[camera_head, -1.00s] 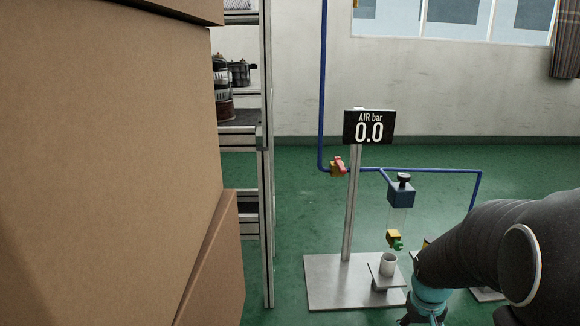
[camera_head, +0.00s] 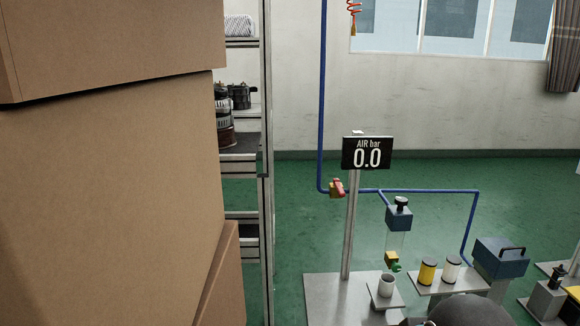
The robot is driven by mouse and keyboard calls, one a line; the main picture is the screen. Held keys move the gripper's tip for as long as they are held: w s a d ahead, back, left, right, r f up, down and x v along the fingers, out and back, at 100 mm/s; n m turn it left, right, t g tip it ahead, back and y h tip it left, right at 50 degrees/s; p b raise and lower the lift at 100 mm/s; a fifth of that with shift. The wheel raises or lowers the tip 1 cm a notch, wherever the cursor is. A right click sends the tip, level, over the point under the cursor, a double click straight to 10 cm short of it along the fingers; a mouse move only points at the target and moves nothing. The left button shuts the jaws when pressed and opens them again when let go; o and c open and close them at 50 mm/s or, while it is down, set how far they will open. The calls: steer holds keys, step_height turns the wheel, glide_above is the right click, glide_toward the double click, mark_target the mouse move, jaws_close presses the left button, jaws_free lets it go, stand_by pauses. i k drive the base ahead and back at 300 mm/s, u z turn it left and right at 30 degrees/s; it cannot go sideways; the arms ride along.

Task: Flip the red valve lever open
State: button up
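The red valve lever (camera_head: 338,186) is small in the head view, on a brass-coloured valve body on the blue air pipe (camera_head: 322,110), just left of the display post. The display (camera_head: 367,153) above it reads "AIR bar 0.0". The lever's exact angle is too small to tell. My gripper is not in view; only a dark rounded part of my arm shows at the bottom edge, right of centre, well below and to the right of the valve.
Large cardboard boxes (camera_head: 110,190) block the left side, with a shelf rack (camera_head: 266,200) beside them. A metal base plate (camera_head: 325,300) carries the post.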

mark_target(342, 193)
steer(key=u, duration=0.05)
steer(key=k, duration=0.65)
steer(key=z, duration=0.55)
steer(key=i, duration=1.6)
steer(key=u, duration=0.55)
